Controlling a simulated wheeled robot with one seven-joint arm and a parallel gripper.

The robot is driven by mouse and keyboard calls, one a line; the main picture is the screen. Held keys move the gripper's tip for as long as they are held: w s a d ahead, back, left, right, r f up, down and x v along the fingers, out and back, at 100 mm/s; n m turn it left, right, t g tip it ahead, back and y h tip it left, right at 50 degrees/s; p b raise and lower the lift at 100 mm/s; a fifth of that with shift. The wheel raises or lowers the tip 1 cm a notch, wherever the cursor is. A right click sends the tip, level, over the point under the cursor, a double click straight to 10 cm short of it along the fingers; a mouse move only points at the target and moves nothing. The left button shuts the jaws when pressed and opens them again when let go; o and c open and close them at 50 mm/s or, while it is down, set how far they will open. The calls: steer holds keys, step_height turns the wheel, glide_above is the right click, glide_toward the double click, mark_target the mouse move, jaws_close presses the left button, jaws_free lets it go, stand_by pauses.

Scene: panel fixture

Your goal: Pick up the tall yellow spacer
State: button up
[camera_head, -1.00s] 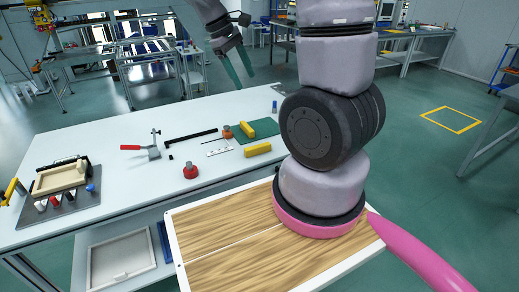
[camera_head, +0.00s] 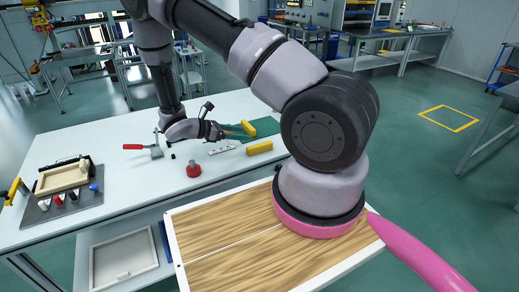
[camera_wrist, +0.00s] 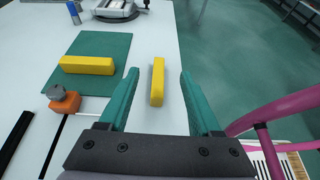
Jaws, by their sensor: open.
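Two yellow blocks are in view; I cannot tell which is the tall one. One yellow block (camera_wrist: 157,82) lies on the bare white table beside the green mat; it also shows in the head view (camera_head: 259,148). The other yellow block (camera_wrist: 87,65) lies on the mat; it also shows in the head view (camera_head: 267,126). My gripper (camera_wrist: 159,74) is open and empty, with its green fingers on either side of the first block in the wrist view. It appears above the table, not touching either block. In the head view the fingers partly merge with the mat.
The green mat (camera_wrist: 107,47) lies left in the wrist view. An orange piece with a grey knob (camera_wrist: 63,98) and a dark rod are near it. A red knob (camera_head: 193,170), a red-handled clamp (camera_head: 140,147) and a tray of parts (camera_head: 62,205) stand on the white table (camera_head: 120,200).

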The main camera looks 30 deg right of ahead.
glide_toward(259, 145)
steer(key=shift+x, duration=0.8)
steer(key=x, duration=0.7)
steer(key=shift+w+d, duration=0.1)
jaws_close()
